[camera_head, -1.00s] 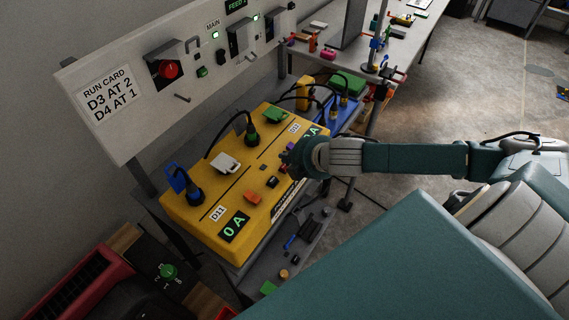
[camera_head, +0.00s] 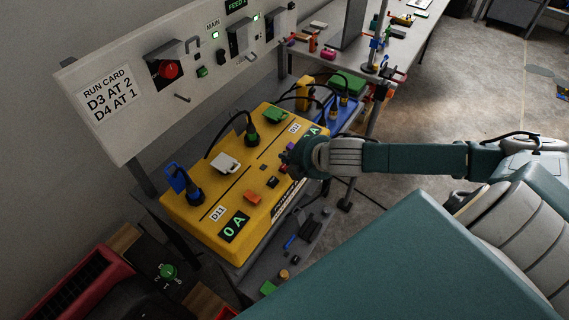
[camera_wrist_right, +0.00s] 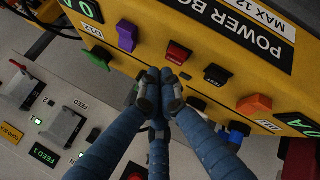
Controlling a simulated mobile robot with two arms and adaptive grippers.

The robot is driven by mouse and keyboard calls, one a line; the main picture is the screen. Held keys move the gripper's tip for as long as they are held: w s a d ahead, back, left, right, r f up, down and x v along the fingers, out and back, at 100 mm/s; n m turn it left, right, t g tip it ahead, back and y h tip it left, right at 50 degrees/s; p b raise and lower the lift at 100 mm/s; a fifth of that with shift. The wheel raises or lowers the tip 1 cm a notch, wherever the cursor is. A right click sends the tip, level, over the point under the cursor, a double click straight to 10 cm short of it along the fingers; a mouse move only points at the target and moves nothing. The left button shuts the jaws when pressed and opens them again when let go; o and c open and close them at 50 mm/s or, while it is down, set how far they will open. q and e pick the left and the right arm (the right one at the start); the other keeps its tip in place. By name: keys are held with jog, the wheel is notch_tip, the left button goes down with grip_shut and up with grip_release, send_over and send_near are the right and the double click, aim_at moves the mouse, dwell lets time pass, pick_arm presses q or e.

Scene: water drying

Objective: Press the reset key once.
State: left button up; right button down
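The yellow power box (camera_head: 187,222) stands on the bench, with 0 A on its lit front display (camera_head: 234,227). No label naming the reset key is readable. In the right wrist view the box's row of controls holds a purple switch (camera_wrist_right: 127,36), a red key (camera_wrist_right: 178,53), a dark key (camera_wrist_right: 217,75) and an orange switch (camera_wrist_right: 254,104). My right gripper (camera_wrist_right: 160,77) has its fingertips together and empty, just beside the red key; contact cannot be told. In the head view my right gripper (camera_head: 289,160) hides part of this row. My left gripper is not in view.
A white panel (camera_head: 128,132) with a run card (camera_head: 109,92) and a red knob (camera_head: 168,70) rises behind the box. Black cables and plugs (camera_head: 252,137) stand on its top. A lower shelf (camera_head: 318,232) holds small loose parts. A second bench (camera_head: 337,62) stands beyond.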

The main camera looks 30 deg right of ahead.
jog(key=shift+f, duration=0.15)
jog(key=shift+f, duration=0.25)
jog(key=shift+f, duration=0.4)
dwell(0.9)
jog(key=shift+r, duration=0.1)
jog(key=shift+r+p, duration=0.7)
jog(key=shift+p, duration=0.2)
notch_tip(320, 180, up, 5)
jog(key=p, duration=0.5)
jog(key=shift+r, duration=0.1)
